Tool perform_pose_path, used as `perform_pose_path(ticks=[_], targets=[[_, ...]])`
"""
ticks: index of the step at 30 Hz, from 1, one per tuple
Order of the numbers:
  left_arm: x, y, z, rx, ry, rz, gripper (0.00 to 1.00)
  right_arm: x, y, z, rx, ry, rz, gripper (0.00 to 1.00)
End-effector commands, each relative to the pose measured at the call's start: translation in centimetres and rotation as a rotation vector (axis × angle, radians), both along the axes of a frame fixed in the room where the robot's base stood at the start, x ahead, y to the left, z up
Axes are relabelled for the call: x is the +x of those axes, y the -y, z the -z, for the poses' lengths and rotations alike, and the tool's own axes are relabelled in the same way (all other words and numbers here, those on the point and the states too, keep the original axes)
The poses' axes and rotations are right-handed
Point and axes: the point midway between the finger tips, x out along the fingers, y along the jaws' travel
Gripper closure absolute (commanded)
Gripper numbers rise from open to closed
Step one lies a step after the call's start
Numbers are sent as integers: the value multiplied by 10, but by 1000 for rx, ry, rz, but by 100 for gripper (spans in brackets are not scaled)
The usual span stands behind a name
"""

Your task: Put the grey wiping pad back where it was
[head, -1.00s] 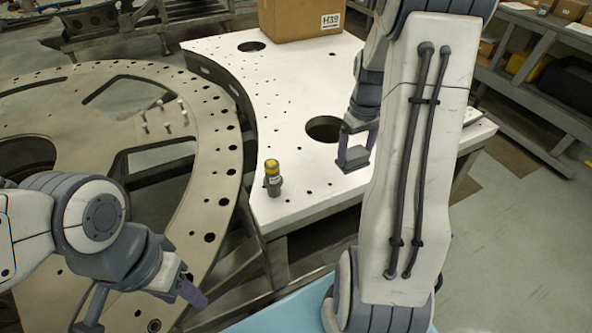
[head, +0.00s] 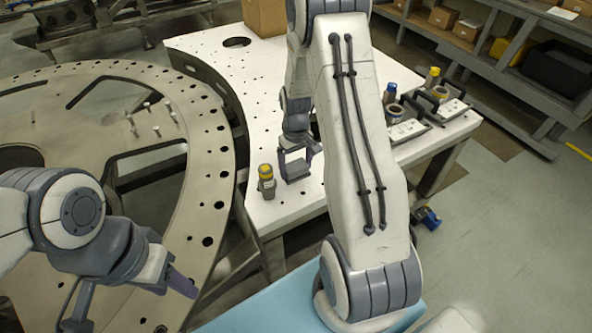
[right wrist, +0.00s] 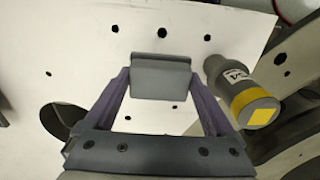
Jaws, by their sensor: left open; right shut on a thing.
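The grey wiping pad (head: 294,169) is a small block held between the purple fingers of my right gripper (head: 297,157), over the front part of the white plate (head: 262,101). In the right wrist view the pad (right wrist: 160,77) spans the gap between both fingertips. I cannot tell whether it touches the plate. A grey cylinder with a yellow cap (head: 266,182) stands upright just left of the pad; it also shows in the right wrist view (right wrist: 240,92), beside the right finger. My left gripper (head: 130,302) is open and empty over the big grey ring.
The grey ring (head: 205,170) with holes and small pegs fills the left. A cardboard box (head: 264,17) stands at the plate's back. Fixtures with blue and yellow tops (head: 410,125) stand at its right end. My right arm hides the plate's middle.

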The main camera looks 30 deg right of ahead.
Motion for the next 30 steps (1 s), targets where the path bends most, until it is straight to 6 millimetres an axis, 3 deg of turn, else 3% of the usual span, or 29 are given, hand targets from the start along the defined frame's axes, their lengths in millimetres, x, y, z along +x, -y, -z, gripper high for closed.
perform_pose_path(ticks=[8,20,21,30], targets=[[0,0,-16,0,0,3,50,-1,-1,31,1,-4,-2,63],[0,0,-11,0,0,2,50,-1,0,38,1,-2,-2,63],[0,0,-12,0,0,2,50,-1,0,36,1,-2,-2,0],[0,0,-15,0,0,2,50,-1,0,32,1,-2,-2,0]])
